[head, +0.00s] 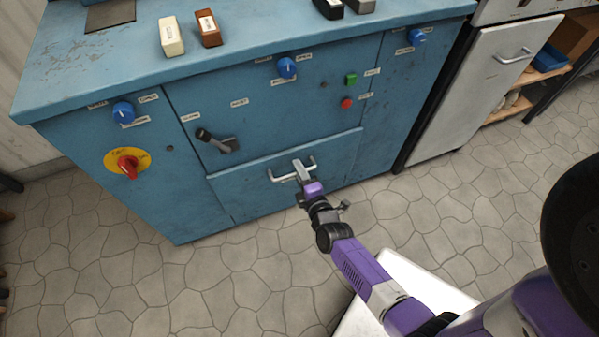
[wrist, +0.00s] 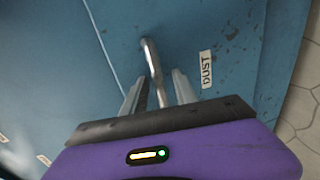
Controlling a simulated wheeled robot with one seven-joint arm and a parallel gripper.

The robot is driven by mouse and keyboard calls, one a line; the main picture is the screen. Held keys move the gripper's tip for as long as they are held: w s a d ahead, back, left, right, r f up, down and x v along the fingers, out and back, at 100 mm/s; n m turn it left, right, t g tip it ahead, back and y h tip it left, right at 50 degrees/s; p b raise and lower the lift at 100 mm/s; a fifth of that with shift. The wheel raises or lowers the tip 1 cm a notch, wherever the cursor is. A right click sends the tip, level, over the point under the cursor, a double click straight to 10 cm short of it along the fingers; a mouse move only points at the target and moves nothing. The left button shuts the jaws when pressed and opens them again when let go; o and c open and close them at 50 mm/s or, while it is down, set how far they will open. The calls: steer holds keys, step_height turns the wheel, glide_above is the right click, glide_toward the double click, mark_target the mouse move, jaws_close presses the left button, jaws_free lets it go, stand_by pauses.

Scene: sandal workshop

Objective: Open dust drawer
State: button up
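The dust drawer (head: 245,184) is the wide lower panel of the blue cabinet. Its front looks flush with the cabinet. A silver bar handle (head: 277,178) is on the drawer front, and it also shows in the wrist view (wrist: 151,54). A "DUST" label (wrist: 206,69) is beside the handle. My gripper (head: 299,170) is at the handle. In the wrist view its two fingers (wrist: 158,85) stand on either side of the bar, with small gaps visible, so they look open around it. Contact deeper between the fingers is hidden.
A black lever (head: 213,140) sticks out above the drawer at left. A red rotary switch (head: 127,164), blue knobs (head: 287,67), a green button (head: 351,79) and a red button (head: 346,103) are on the cabinet. The tiled floor (head: 170,285) in front is clear at left.

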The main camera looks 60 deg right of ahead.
steer(key=shift+c, duration=0.4)
jaws_close()
stand_by(0.9)
